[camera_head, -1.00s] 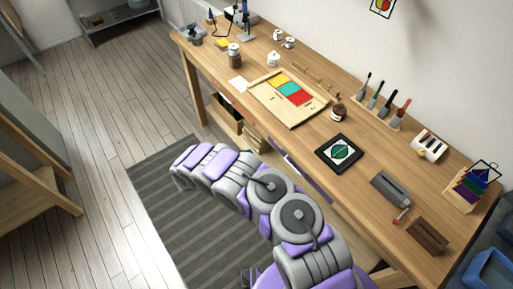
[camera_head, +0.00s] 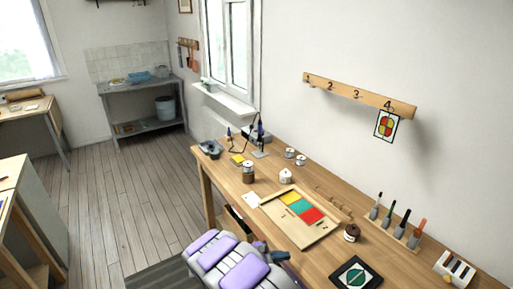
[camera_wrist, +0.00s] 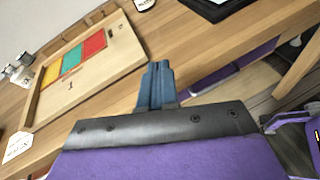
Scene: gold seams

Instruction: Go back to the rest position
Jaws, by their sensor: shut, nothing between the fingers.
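My gripper (camera_wrist: 157,82) shows in the wrist view as blue-grey fingers pressed together, with nothing between them. In the head view my gripper (camera_head: 272,253) is at the front edge of the workbench (camera_head: 325,262), just in front of the wooden tray. My purple and grey arm reaches up to it from the bottom of the picture. The tray (camera_head: 311,237) holds yellow, teal and red panels. It also shows at the upper left of the wrist view (camera_wrist: 103,72). The gripper appears clear of the tray.
A black framed picture with a green emblem (camera_head: 345,285), a brown jar (camera_head: 351,233) and a tool rack (camera_head: 398,234) are on the bench. A numbered hook rail (camera_head: 350,92) on the wall carries a colored card (camera_head: 386,125). The floor (camera_head: 140,200) left of the bench is open.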

